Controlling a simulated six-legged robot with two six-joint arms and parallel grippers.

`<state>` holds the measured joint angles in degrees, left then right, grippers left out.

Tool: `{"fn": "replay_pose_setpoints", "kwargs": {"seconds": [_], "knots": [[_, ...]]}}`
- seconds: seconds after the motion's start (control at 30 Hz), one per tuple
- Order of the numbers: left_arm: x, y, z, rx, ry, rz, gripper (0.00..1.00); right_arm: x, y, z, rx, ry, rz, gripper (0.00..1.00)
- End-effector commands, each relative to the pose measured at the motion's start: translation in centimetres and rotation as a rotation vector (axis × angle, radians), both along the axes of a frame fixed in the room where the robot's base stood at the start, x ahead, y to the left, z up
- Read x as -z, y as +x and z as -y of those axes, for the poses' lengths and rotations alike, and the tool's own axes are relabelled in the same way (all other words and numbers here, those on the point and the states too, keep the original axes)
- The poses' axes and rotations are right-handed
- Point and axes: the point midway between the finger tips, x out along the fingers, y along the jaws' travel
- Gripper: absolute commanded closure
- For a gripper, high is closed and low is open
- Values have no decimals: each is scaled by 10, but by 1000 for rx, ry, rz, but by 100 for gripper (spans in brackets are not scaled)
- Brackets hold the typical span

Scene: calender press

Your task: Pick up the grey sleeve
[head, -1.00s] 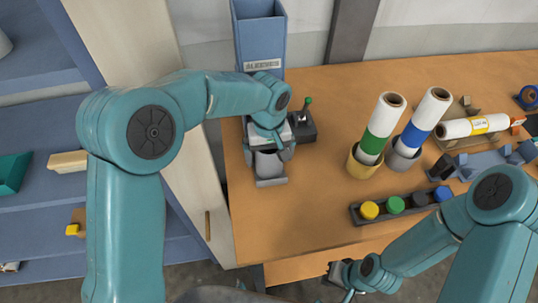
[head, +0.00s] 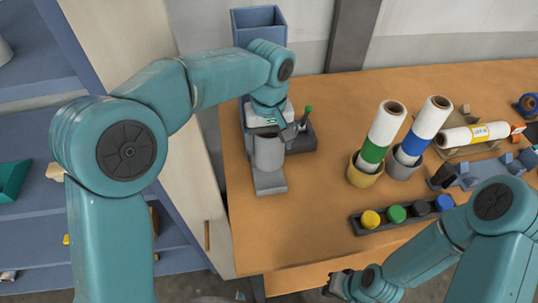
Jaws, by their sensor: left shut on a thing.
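The grey sleeve (head: 268,154) is a plain upright cylinder at the left end of the bench. My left gripper (head: 268,131) is shut on its upper end from above. The gripper's wrist partly hides the sleeve's top. My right gripper (head: 342,284) is low at the bench's front edge, far from the sleeve; its fingers are too small and dark to read.
A blue bin (head: 258,26) stands behind my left arm. A green-knobbed lever (head: 307,112) is close right of the sleeve. White rolls with green (head: 373,152) and blue (head: 414,139) bands stand in cups. A rack with coloured caps (head: 396,214) lies in front. Bare bench lies between.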

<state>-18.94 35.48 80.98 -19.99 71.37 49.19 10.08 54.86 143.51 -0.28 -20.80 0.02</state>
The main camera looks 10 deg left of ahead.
Motion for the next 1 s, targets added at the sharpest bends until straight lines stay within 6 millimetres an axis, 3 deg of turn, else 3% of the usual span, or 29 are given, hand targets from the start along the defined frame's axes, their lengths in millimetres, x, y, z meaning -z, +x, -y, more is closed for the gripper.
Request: {"fn": "replay_pose_setpoints", "kwargs": {"seconds": [0.2,0.43,0.63,1.0], "knots": [[-55,1,0,0,-2,4,47,-2,0,0,0,0,0,100],[-96,0,0,1,-1,1,47,-7,0,0,0,0,0,100],[-111,0,0,1,0,0,47,-9,0,0,0,0,0,100],[-114,0,0,1,1,0,47,-9,0,0,0,0,0,100]]}}
